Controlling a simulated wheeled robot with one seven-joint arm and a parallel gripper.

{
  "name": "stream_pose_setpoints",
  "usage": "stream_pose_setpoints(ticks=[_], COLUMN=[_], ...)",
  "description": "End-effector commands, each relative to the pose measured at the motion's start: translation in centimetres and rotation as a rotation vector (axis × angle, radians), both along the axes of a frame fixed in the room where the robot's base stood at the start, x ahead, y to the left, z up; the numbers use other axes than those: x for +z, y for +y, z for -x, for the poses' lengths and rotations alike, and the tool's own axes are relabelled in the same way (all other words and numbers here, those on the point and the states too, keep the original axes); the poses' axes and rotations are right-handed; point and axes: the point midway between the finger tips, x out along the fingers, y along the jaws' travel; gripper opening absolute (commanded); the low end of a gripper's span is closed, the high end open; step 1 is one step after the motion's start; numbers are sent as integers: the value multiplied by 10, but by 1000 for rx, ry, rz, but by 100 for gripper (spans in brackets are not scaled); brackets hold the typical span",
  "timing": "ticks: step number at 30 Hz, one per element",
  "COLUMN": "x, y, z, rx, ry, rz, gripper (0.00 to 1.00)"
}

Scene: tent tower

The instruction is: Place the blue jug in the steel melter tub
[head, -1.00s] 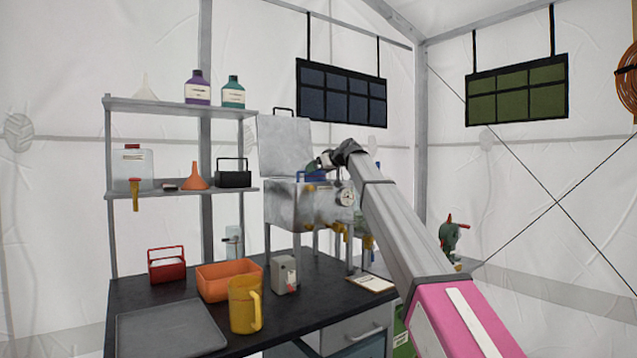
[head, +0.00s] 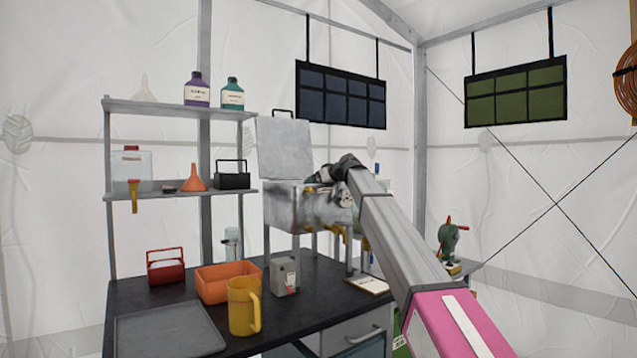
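The steel melter tub (head: 283,208) stands on legs behind the dark bench, with its lid (head: 283,148) raised at the back. My gripper (head: 322,184) is at the tub's top, over its right part, small and partly hidden by my own arm. I cannot make out its fingers or whether they are open. The blue jug does not show clearly now; it is probably hidden inside the tub or behind my gripper.
A yellow jug (head: 243,306), an orange tray (head: 228,283), a red caddy (head: 165,266) and a grey box (head: 284,276) stand on the bench (head: 235,342). Shelves (head: 178,193) with bottles and a funnel rise at the left. Brass taps hang at the tub's front.

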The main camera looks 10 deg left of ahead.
Motion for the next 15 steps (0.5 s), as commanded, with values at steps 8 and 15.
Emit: stream_pose_setpoints(ticks=[8,15], x=[-5,-5], y=[0,0], z=[0,1], rx=[1,2], ry=[-1,-1], rz=[3,6], gripper=[100,100])
